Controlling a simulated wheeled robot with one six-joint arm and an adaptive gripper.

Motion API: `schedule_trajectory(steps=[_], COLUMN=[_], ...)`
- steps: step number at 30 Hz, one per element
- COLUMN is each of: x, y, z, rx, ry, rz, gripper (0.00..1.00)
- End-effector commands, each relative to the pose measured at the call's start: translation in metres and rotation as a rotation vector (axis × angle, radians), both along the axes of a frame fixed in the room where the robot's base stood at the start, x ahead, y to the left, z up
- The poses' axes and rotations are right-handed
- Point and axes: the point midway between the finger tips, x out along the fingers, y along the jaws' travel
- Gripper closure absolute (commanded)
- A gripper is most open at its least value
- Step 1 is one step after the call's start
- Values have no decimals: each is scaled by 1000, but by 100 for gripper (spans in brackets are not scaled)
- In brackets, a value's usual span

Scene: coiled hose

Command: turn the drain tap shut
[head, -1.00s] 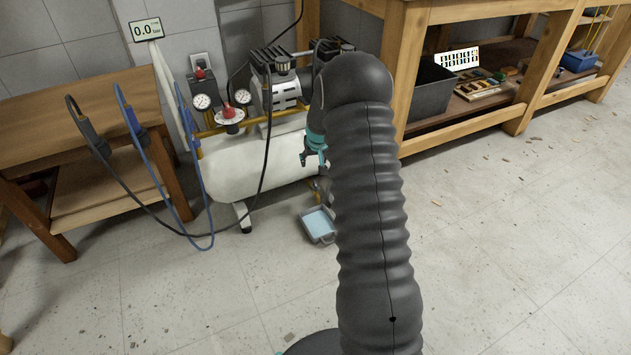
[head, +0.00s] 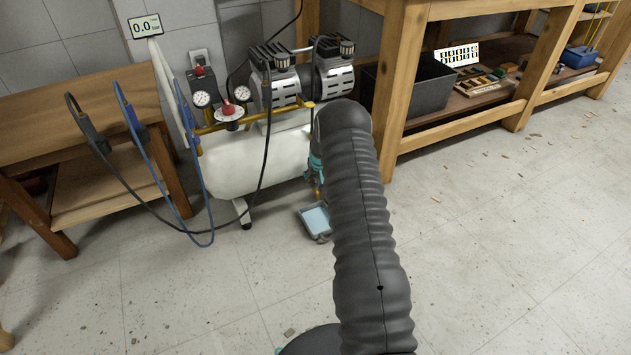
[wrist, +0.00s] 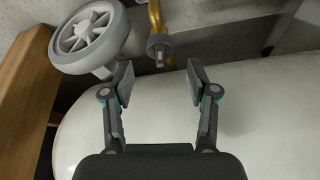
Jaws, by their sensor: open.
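In the wrist view the drain tap (wrist: 158,47) shows as a grey fitting with a short handle on a bent brass pipe (wrist: 155,14). It sits just beyond my gripper (wrist: 159,82), roughly centred between the two fingertips. The fingers are open, apart from each other, and nothing is held. The white tank (wrist: 265,105) lies behind the fingers. In the head view my arm hides most of my gripper and the tap area; the tank (head: 245,165) shows to the left of the arm.
A wheel (wrist: 88,35) is close to the left finger in the wrist view. A shallow tray (head: 315,222) lies on the floor below the tank. Hoses (head: 160,165) hang at the left. A workbench (head: 395,90) stands right of the tank. The floor at right is mostly clear.

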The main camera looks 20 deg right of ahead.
Motion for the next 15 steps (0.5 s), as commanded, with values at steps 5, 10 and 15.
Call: schedule_trajectory(steps=[5,10,15], x=[9,13,14], y=[-2,-2,-3], z=[-23,-34,-37], rx=[0,0,0], ry=[1,1,1], rz=[1,1,1], gripper=[42,42,42])
